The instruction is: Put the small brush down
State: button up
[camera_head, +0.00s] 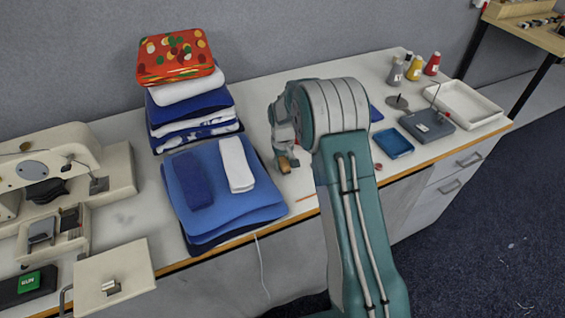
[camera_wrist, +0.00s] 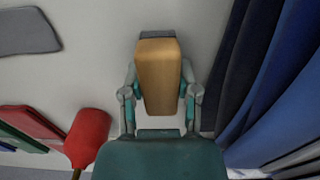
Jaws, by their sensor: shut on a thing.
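The small brush has a wooden body and a dark end. It shows in the wrist view (camera_wrist: 158,75) between my gripper's fingers (camera_wrist: 160,100), and in the head view (camera_head: 284,164) just under my gripper (camera_head: 284,152). My gripper is shut on the brush. The brush is over the table (camera_head: 270,204), right of the folded blue cloths (camera_head: 215,216). I cannot tell whether it touches the tabletop. My arm hides part of the table behind it.
A tall stack of folded cloths (camera_head: 190,104) stands at the back left. A sewing machine (camera_head: 60,165) is at the far left. A blue tray (camera_head: 393,142), a white tray (camera_head: 465,105) and several bottles (camera_head: 414,68) stand to the right. The wrist view shows a red object (camera_wrist: 88,138) nearby.

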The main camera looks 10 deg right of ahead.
aim_at(282, 160)
jog(key=shift+f, duration=0.1)
jog(key=o, duration=1)
jog(key=shift+a, duration=0.1)
jog(key=s+r+t, duration=0.1)
jog(key=s+r, duration=0.3)
jog(key=r, duration=0.7)
jog(key=s+r, duration=0.3)
jog(key=r, duration=0.8)
jog(key=s+r+t, duration=0.1)
jog(key=s+r, duration=0.1)
jog(key=s, duration=0.7)
jog(key=s+r+m+t, duration=0.1)
jog(key=s+r+t, duration=0.1)
jog(key=s, duration=0.7)
jog(key=s+r+m+t, duration=0.1)
jog(key=s+r, duration=0.1)
jog(key=s, duration=0.7)
jog(key=shift+s+r+t, duration=0.1)
jog(key=shift+s+t, duration=0.05)
jog(key=shift+t, duration=0.15)
